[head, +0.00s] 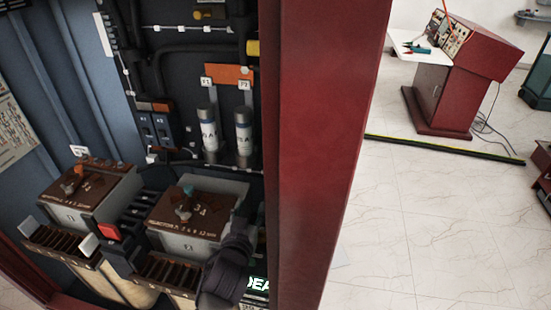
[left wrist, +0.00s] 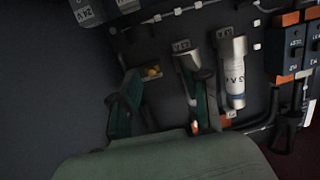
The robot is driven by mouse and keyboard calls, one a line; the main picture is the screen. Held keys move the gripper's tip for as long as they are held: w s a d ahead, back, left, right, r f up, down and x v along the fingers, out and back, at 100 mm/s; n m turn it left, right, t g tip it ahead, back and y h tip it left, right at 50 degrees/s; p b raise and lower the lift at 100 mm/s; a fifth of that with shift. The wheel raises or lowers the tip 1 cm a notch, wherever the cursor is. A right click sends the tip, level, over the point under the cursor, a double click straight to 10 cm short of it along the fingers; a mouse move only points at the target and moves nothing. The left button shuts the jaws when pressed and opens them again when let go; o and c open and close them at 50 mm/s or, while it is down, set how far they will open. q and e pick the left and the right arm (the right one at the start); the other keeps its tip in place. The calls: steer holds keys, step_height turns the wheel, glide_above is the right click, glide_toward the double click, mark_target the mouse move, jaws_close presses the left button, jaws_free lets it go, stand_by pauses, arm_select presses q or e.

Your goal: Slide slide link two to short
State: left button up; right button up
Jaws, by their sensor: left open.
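I cannot tell for sure which part is slide link two. In the head view an orange bar (head: 230,74) carries two small labels, above two grey-white cylinders, a left one (head: 208,135) and a right one (head: 243,136). Two blue blocks with orange tops (head: 155,122) sit left of them. My left gripper (head: 236,238) is dark, low and in front of the right brown-topped box; its fingertips are hard to make out there. In the left wrist view its green fingers (left wrist: 164,100) are open, with a cylinder (left wrist: 189,75) behind the right finger. My right gripper is not in view.
Two brown-topped boxes with knobs, a left one (head: 82,188) and a right one (head: 200,212), stand in the cabinet. A thick red cabinet post (head: 318,150) borders the right side.

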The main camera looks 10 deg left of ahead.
mark_target(276, 156)
arm_select(q)
steer(key=w+d+r, duration=0.1)
steer(key=w, duration=0.4)
steer(key=w+d+r+t+h, duration=0.1)
steer(key=w, duration=0.5)
steer(key=w+r+t+p, duration=0.1)
steer(key=w, duration=0.5)
steer(key=shift+d+r+m, duration=0.25)
steer(key=shift+d+m, duration=0.15)
steer(key=shift+s, duration=0.1)
jaws_close()
